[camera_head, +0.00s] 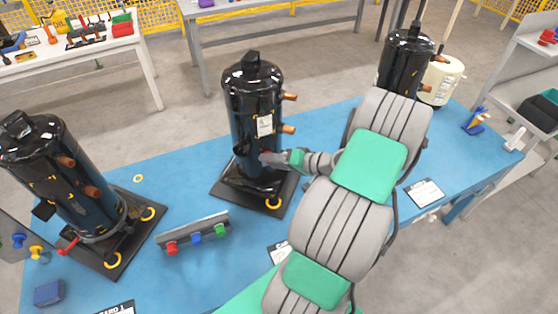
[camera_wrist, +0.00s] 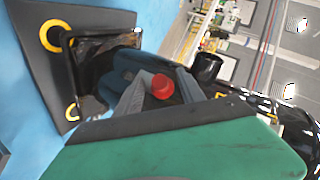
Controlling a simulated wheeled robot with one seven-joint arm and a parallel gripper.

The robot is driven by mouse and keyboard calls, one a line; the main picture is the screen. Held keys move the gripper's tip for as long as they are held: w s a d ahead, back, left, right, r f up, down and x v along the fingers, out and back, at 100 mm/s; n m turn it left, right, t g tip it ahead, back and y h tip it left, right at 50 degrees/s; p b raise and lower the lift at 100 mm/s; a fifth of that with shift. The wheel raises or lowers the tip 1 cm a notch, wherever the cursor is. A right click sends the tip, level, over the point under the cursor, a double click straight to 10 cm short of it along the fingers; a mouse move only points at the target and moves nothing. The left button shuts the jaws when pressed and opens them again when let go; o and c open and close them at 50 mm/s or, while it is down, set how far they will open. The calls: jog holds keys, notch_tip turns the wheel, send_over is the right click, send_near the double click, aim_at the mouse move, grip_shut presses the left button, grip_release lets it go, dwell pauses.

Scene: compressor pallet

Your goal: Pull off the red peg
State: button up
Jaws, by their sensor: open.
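A red peg (camera_wrist: 162,87) shows in the wrist view as a round red cap, close by the grey fingers of my gripper (camera_wrist: 165,98). In the head view my gripper (camera_head: 272,159) is at the front lower part of the middle black compressor (camera_head: 255,95). A trace of red shows at its tip, and the rest of the peg there is hidden. My gripper is open with the peg at its fingers. I cannot tell whether a finger touches it.
The left compressor (camera_head: 62,170) has a red handle (camera_head: 69,246) low down. A grey rack (camera_head: 205,238) with red, blue and green caps stands on the blue table (camera_head: 180,170) front left. Another black compressor (camera_head: 404,60) stands at back right.

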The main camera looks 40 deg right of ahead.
jog(key=shift+c, duration=0.3)
grip_shut()
dwell(0.6)
dwell(1.3)
